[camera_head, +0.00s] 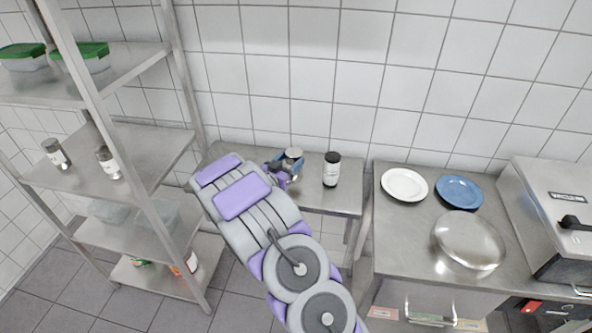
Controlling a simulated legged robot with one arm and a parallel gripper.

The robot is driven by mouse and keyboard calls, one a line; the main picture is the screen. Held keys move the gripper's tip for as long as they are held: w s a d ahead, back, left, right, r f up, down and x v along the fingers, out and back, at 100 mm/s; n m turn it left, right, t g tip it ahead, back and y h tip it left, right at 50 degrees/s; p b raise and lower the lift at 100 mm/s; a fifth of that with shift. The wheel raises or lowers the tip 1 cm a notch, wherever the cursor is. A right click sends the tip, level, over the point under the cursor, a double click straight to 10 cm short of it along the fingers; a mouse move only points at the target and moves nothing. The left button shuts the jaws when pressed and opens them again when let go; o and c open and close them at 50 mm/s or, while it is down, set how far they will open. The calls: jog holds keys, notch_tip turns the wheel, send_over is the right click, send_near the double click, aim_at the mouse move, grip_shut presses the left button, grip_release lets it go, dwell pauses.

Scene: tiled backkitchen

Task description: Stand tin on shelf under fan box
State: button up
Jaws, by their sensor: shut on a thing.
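My gripper (287,170) is over the small steel table (318,198) between the rack and the counter. It is shut on a small round item with a grey top (294,153), taken to be the tin. My arm and fingers hide most of it, and I cannot tell whether it touches the table. A dark-lidded jar with a white label (331,170) stands upright just right of my gripper. The steel shelf rack (107,153) is at the left. I cannot make out a fan box.
Two small shakers (108,162) stand on the rack's middle shelf. Green-lidded tubs (92,57) are on the shelf above, clear containers (158,216) below. On the right counter (400,245) are a white plate (404,184), a blue plate (459,192), a steel dome (468,241) and an appliance (550,215).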

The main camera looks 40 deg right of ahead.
jog(key=shift+s+d, duration=0.15)
jog(key=shift+d, duration=0.55)
jog(key=shift+a, duration=0.2)
jog(key=shift+f+b, duration=0.4)
jog(key=shift+d+f+b, duration=0.2)
jog(key=shift+f+b, duration=0.2)
jog(key=shift+f, duration=0.85)
jog(key=shift+d+f, duration=0.2)
jog(key=shift+f, duration=0.05)
jog(key=shift+d+r, duration=0.1)
jog(key=o, duration=0.8)
jog(key=shift+s, duration=0.1)
jog(key=o, duration=0.5)
jog(key=shift+a, duration=0.3)
jog(key=shift+r, duration=0.1)
